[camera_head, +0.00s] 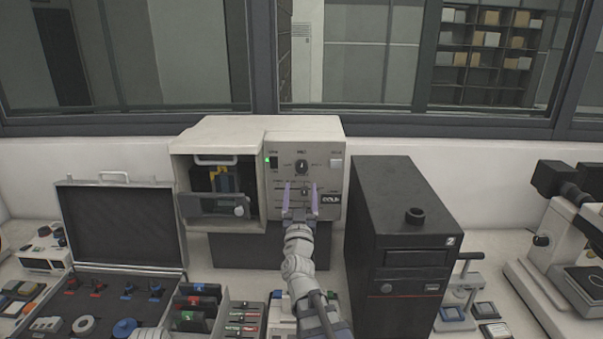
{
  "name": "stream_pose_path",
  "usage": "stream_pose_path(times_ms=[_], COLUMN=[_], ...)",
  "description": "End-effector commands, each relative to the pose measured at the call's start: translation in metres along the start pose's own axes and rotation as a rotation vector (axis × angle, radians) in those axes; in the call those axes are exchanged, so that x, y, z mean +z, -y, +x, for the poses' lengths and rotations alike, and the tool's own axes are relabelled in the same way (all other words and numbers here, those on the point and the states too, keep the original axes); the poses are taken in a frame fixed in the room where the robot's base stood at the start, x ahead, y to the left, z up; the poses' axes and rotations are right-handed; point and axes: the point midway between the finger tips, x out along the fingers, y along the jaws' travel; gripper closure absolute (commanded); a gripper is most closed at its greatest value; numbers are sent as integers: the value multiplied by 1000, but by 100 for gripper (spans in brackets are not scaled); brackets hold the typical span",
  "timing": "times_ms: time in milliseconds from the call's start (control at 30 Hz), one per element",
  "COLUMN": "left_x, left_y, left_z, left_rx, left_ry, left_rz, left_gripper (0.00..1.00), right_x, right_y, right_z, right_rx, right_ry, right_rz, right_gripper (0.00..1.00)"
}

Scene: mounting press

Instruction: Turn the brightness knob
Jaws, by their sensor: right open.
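A beige machine (222,127) stands at the back of the bench, with a control panel on its right half. The panel carries a dark round knob (302,166) near the top and a smaller knob (305,191) below it. The labels are too small to read, so I cannot tell which one is the brightness knob. My right gripper (301,188) is in front of the panel, pointing at it. Its two purple fingers are apart, one on each side of the lower knob in the picture. Whether they touch the panel cannot be told. My left gripper is not in view.
A black tower box (398,205) stands close to the right of my arm. An open black case (120,225) with small parts is at the left. A small press-like stand (461,290) and a white microscope (547,235) are at the right. Small racks (240,318) sit in front.

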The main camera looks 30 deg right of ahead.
Motion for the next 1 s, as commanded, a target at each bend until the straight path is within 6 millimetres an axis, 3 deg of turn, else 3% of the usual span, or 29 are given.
stream_pose_path(times_ms=[400, 733, 1000], left_x=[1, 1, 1], left_y=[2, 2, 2], left_z=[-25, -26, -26], left_rx=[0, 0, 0], left_ry=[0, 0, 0], left_rz=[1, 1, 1], left_gripper=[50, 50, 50], right_x=[-1, 0, 0], right_y=[1, 0, 0], right_z=[63, 67, 67], right_rx=[0, -1, 0], right_ry=[1, 1, 1], right_rz=[1, 1, 1], right_gripper=[24, 24, 53])
